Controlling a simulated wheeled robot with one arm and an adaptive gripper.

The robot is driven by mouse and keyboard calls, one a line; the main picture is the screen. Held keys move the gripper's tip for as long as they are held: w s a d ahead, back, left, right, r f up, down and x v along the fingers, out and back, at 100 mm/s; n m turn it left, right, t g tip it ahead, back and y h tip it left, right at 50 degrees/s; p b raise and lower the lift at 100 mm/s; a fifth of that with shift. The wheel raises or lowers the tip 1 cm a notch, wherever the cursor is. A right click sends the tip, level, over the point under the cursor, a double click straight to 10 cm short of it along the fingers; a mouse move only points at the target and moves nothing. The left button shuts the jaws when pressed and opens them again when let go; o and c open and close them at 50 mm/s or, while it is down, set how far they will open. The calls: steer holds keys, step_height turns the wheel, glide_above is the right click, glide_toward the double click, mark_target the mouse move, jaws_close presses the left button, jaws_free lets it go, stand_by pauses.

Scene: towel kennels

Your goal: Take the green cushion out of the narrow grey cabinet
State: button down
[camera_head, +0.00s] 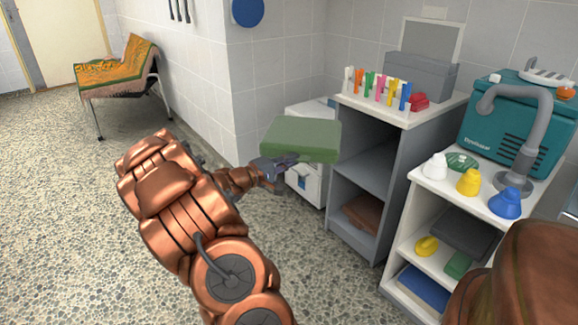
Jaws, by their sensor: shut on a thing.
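The green cushion (302,139) is a flat, square pad. It is held up in the air, roughly level, to the left of the narrow grey cabinet (339,222) and clear of its open front. My gripper (280,165) is shut on the near left edge of the cushion. The fingertips are partly hidden by the cushion. The grey cabinet is open-fronted, with a middle shelf that looks empty. A brown folded item (364,212) lies in its lower compartment.
Coloured clips (378,88) and a grey box (420,76) stand on the cabinet top. A white low unit (305,185) is behind the cushion. White shelves (398,252) with cones and a teal case (515,115) stand at right. The floor (75,200) at left is clear up to a chair (122,82).

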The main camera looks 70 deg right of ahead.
step_height(320, 180, up, 10)
steer(key=p, duration=0.4)
steer(key=shift+w+a, duration=0.15)
steer(key=shift+a, duration=0.15)
steer(key=shift+f, duration=0.1)
stand_by(0.4)
